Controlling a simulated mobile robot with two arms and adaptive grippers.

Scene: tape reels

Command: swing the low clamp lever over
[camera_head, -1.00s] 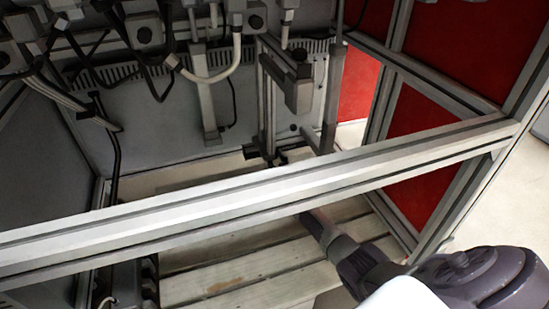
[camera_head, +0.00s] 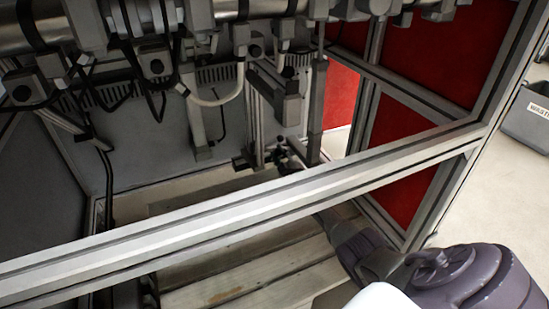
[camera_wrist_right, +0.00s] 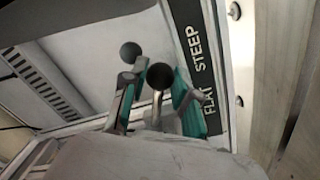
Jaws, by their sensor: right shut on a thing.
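In the right wrist view, my right gripper (camera_wrist_right: 155,92) has its teal-padded fingers either side of a lever with a dark ball knob (camera_wrist_right: 160,76), and is shut on it. A second dark ball knob (camera_wrist_right: 130,52) shows just beyond. A dark strip beside them reads "FLAT" and "STEEP" (camera_wrist_right: 205,80). In the head view, my right arm reaches from the lower right behind the front rail, and my right gripper (camera_head: 284,156) is small and dark at the lower middle of the frame. The lever's details are too small there. My left gripper is not in view.
A metal rail (camera_head: 240,212) crosses in front of my right arm. Rollers, hoses and brackets hang above (camera_head: 155,60). Pale wooden slats (camera_head: 250,270) lie below. Red panels (camera_head: 405,125) close the right side; a grey waste bin (camera_head: 528,118) stands outside.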

